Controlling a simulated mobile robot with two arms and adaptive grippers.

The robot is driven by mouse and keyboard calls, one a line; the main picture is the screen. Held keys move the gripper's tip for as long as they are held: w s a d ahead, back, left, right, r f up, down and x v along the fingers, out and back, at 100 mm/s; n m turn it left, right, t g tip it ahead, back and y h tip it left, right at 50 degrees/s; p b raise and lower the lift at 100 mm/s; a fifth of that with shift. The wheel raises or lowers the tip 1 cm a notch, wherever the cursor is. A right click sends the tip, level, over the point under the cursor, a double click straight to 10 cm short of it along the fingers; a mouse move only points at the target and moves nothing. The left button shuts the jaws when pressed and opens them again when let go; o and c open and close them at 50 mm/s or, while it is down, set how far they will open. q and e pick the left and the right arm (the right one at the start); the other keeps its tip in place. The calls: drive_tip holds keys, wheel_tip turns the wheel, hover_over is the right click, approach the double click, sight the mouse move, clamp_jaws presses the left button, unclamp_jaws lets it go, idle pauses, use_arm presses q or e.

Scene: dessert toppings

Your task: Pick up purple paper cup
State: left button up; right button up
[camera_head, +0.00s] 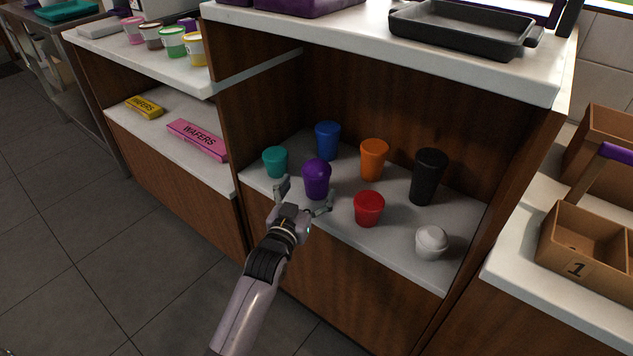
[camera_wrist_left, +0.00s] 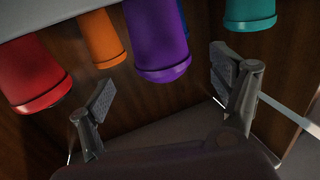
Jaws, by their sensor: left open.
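The purple paper cup (camera_head: 316,179) stands upright near the front edge of the white shelf in the head view. It has a rounded top. It also shows in the left wrist view (camera_wrist_left: 156,35), which appears upside down, between the two finger directions. My left gripper (camera_head: 306,194) is open and empty, low at the front of the cup, with one finger toward each side. I cannot tell whether a finger touches the cup. My right gripper is not in view.
A teal cup (camera_head: 275,161) and a blue cup (camera_head: 327,141) stand left of and behind the purple one. Orange (camera_head: 373,160), red (camera_head: 368,209), black (camera_head: 428,177) and white (camera_head: 431,243) cups stand to the right. The counter slab (camera_head: 420,55) overhangs the shelf.

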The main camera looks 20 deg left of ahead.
sight(316, 171)
use_arm(q)
drive_tip(key=shift+w+f, duration=0.1)
drive_tip(key=shift+w, duration=0.7)
drive_tip(key=w, duration=0.1)
drive_tip(key=w+b, duration=0.1)
drive_tip(key=w, duration=0.3)
drive_tip(key=shift+w+r+b, duration=0.1)
drive_tip(key=shift+r+b, duration=0.2)
drive_tip(key=shift+c, duration=0.5)
drive_tip(key=shift+r, duration=0.1)
drive_tip(key=c, duration=1.4)
